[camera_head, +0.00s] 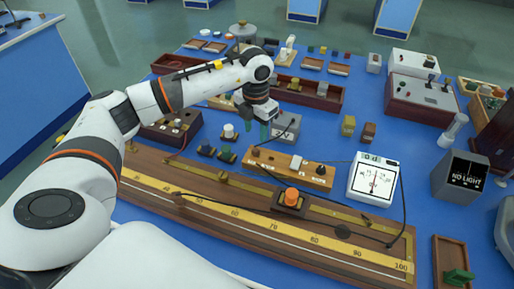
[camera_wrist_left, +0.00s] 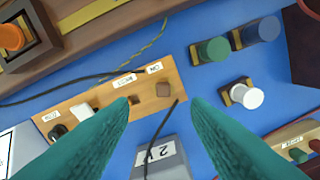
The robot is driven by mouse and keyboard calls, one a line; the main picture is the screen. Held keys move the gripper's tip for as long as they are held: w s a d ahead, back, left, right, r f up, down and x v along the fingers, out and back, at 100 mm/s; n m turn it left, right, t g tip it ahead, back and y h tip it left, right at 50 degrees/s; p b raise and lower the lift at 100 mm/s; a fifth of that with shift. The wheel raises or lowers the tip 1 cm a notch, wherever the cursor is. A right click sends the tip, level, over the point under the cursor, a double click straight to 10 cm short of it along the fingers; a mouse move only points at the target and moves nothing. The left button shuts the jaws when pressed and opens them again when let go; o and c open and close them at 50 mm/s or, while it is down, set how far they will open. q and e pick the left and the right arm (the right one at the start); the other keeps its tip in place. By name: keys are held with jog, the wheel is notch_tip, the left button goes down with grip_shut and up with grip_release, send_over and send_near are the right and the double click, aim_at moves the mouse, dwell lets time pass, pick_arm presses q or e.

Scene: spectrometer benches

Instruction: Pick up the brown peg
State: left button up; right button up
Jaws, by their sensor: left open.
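A small brown square-topped peg (camera_wrist_left: 163,89) stands at one end of a wooden board (camera_wrist_left: 105,110) in the left wrist view. In the head view, a dark brown piece (camera_head: 255,152) shows at the left end of the same board (camera_head: 283,175). My left gripper (camera_head: 253,128) has green fingers and is open and empty above the blue bench, just behind that end of the board. In the left wrist view, the peg lies between and slightly beyond the open fingertips (camera_wrist_left: 162,103). I cannot tell the exact height gap. My right gripper is not in view.
A grey box (camera_head: 286,127) stands close beside the left gripper. Green (camera_wrist_left: 212,49), blue (camera_wrist_left: 262,30) and white (camera_wrist_left: 247,96) pegs stand nearby. A thin black cable (camera_wrist_left: 160,135) crosses between the fingers. A long ruler bench (camera_head: 230,210) lies in front.

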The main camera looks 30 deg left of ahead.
aim_at(257, 149)
pick_arm(q)
notch_tip(257, 149, down, 2)
jog(key=shift+s+f, duration=0.1)
jog(key=shift+f, duration=0.55)
jog(key=shift+w+f+p, duration=0.25)
jog(key=shift+p, duration=0.05)
jog(key=f, duration=0.1)
jog(key=f+p, duration=0.1)
jog(key=f, duration=0.2)
jog(key=shift+w+a+f, duration=0.15)
jog(key=shift+w, duration=0.15)
jog(key=shift+f, duration=0.3)
grip_shut()
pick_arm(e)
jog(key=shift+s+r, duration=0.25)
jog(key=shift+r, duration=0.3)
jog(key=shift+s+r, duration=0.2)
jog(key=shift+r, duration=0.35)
